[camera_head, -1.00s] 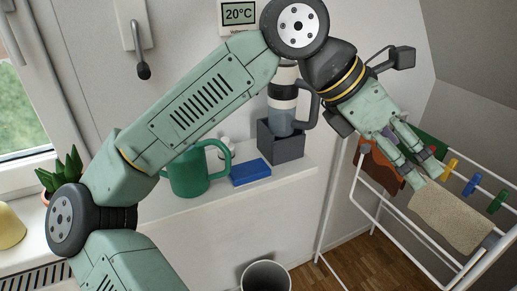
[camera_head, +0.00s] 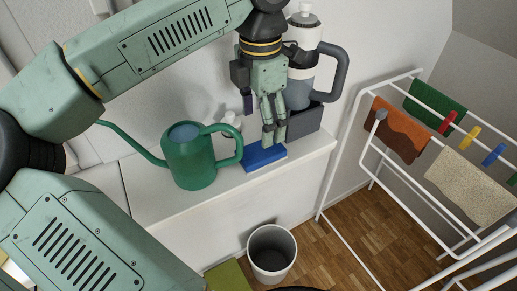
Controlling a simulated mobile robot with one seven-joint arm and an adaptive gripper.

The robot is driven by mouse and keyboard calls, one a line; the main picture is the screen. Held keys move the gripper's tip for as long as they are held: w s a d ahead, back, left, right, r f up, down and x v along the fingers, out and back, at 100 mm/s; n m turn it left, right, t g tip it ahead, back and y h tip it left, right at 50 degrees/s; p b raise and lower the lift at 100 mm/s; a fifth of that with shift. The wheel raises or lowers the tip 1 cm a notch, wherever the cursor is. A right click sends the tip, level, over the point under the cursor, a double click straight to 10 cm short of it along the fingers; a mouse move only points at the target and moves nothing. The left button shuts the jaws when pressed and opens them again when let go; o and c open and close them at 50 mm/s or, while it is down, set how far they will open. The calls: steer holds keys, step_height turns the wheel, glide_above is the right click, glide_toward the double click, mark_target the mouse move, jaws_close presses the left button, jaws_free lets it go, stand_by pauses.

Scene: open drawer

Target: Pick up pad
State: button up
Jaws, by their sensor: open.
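A flat blue pad (camera_head: 264,157) lies on the white ledge (camera_head: 150,205), between the green watering can and the dark grey box. My gripper (camera_head: 273,143) points down right over the pad, its fingers hiding part of the pad's far side. The fingers are open with nothing seen between them. I cannot tell from this view whether the fingertips touch the pad.
The green watering can (camera_head: 190,162) stands close at left. The dark grey box (camera_head: 306,122) with a handled bottle (camera_head: 299,92) stands close at right. A drying rack (camera_head: 344,150) with cloths is farther right. A bin (camera_head: 271,254) stands on the floor below.

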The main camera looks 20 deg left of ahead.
mark_target(261, 150)
steer(key=f+b, duration=0.1)
steer(key=f, duration=0.2)
steer(key=f+b, duration=0.1)
steer(key=f, duration=0.3)
steer(key=shift+d+f, duration=0.2)
steer(key=shift+f, duration=0.1)
steer(key=shift+s, duration=0.1)
steer(key=shift+c, duration=0.2)
steer(key=c, duration=1.2)
